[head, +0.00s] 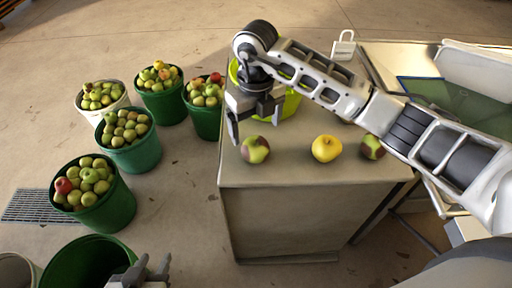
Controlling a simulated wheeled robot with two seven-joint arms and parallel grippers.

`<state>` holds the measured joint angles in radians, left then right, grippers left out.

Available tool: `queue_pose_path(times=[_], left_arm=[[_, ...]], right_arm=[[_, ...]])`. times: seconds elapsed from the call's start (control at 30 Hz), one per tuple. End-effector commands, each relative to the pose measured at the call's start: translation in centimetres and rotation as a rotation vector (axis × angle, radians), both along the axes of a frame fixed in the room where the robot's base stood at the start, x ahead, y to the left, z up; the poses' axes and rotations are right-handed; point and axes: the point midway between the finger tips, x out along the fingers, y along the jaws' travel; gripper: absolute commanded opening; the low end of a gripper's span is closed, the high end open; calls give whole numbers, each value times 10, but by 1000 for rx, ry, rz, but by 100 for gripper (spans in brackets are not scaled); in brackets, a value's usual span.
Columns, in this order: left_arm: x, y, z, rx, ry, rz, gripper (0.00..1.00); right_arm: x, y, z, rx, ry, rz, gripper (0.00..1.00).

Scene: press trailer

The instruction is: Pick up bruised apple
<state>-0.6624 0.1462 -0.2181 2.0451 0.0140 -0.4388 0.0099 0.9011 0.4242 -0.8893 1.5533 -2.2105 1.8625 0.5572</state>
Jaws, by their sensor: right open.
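A green apple with a brown-red patch (255,150) sits near the left end of the grey table top. A yellow apple (327,148) sits to its right. Another green apple with a dark reddish patch (372,147) is further right, close to my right arm. Which patch is a bruise I cannot tell for sure. My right gripper (256,125) is open and empty, pointing down just above and behind the left apple, apart from it. My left gripper (152,266) shows at the bottom edge, low beside the green bucket, with its fingers apart and nothing between them.
Several green buckets (107,213) and a white one (104,112) filled with apples stand on the floor at left. An empty green bucket (70,265) is at bottom left. A lime-green container (291,103) stands behind my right gripper. The table front (290,220) drops to the floor.

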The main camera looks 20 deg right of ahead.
Motion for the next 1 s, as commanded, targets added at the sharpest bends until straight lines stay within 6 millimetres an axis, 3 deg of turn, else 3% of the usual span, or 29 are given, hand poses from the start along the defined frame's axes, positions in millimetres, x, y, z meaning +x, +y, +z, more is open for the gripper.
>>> queue_pose_path(times=[0.1, 0.37, 0.63, 0.93, 1.0], left_arm=[[0, 0, 1, 2, 1, 0, 36], [0, 1, 5, 1, -3, 1, 36], [0, 3, 8, 6, -2, 4, 36], [-2, 4, 3, 10, 8, 4, 36], [-2, 4, 3, 9, 7, 4, 36]], right_arm=[[-1, 0, -19, 1, 3, 0, 87], [-1, 1, -38, 2, 3, 1, 87], [-2, 1, -77, 3, 2, 1, 87], [-1, 1, -83, 2, 0, 2, 87], [-1, 1, -83, 2, 0, 2, 70]])
